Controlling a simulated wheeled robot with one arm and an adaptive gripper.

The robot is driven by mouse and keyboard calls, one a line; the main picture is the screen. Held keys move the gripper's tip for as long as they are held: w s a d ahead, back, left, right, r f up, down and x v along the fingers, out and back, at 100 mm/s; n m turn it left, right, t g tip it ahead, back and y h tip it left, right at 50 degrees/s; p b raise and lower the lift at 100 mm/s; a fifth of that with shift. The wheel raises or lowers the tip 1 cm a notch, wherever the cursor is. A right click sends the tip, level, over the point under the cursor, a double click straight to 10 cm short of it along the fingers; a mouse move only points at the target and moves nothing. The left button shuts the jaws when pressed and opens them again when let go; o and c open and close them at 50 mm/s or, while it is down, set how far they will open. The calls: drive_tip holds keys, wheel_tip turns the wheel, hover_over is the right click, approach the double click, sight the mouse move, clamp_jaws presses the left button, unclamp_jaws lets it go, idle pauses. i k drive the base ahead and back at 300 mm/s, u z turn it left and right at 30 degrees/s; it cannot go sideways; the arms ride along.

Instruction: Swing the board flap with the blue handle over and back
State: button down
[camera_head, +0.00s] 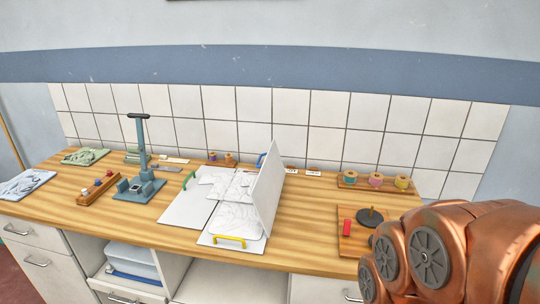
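A white folding board lies on the wooden worktop near the middle. Its left flap (188,207) lies flat and has a green handle (189,180). Its front part has a yellow handle (229,242) at the near edge. A white flap (267,190) stands nearly upright on the board's right side. A bit of a blue handle (261,159) shows at the far side of this upright flap, mostly hidden. White folded cloth (235,219) lies on the board, left of the upright flap. My copper arm fills the lower right; my gripper is not in view.
A blue-grey press with a tall lever (140,150) stands left of the board. A rack with spools (376,186) stands at the back right. A small board with a red block (347,228) lies near my arm. Folded cloths (25,184) lie far left.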

sight(266, 194)
drive_tip(key=u, duration=0.15)
drive_tip(key=i, duration=0.6)
drive_tip(key=u, duration=0.9)
drive_tip(key=i, duration=0.45)
drive_tip(key=u, duration=0.5)
